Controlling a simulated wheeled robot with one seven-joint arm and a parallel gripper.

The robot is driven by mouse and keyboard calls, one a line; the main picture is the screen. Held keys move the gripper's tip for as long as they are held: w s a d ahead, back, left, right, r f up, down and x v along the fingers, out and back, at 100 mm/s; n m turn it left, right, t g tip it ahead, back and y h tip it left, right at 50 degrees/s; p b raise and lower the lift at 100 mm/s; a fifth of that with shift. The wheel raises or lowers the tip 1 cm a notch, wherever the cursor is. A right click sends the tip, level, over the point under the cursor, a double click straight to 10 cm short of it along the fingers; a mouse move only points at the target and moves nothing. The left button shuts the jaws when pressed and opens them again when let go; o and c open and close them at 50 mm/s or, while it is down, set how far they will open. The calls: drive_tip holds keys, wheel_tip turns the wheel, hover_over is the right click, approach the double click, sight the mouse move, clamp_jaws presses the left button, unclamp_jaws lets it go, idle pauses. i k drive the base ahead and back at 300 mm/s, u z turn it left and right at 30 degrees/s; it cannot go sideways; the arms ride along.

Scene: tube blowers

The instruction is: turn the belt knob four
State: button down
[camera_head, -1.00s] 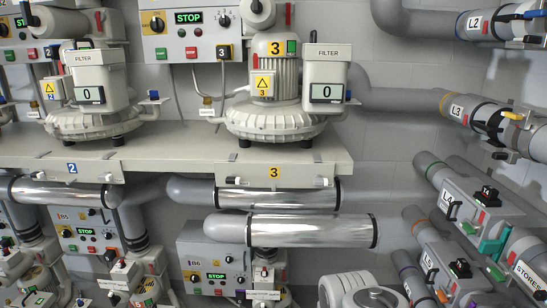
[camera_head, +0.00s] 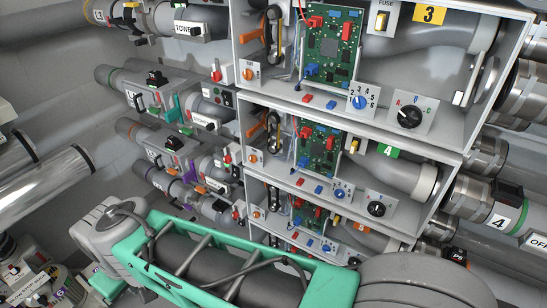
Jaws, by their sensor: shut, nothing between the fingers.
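A rack of stacked bays stands right of centre in the head view. The middle bay carries a green label 4 (camera_head: 388,150). Inside it on the left are an orange lever and a black belt loop (camera_head: 273,130). A small orange knob (camera_head: 253,157) sits on a plate left of the belt. A blue numbered dial (camera_head: 341,193) and a black knob (camera_head: 376,209) sit on the bay's front edge. I cannot read the knob markings, nor tell which one is the belt knob. My gripper is not in view; only my arm's grey and teal links cross the bottom.
The bay above, with yellow label 3 (camera_head: 429,14), has a similar orange knob (camera_head: 249,72), dial and black knob. Another similar bay lies below, partly behind my arm. Pipes with valves (camera_head: 165,90) line the wall to the left. Large pipes run along the right.

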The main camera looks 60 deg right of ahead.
sight(252, 158)
drive_tip(key=z, duration=0.2)
drive_tip(key=i, duration=0.45)
drive_tip(key=z, duration=3.7)
drive_tip(key=k, duration=1.1)
drive_tip(key=u, duration=1.95)
drive_tip(key=i, duration=0.95)
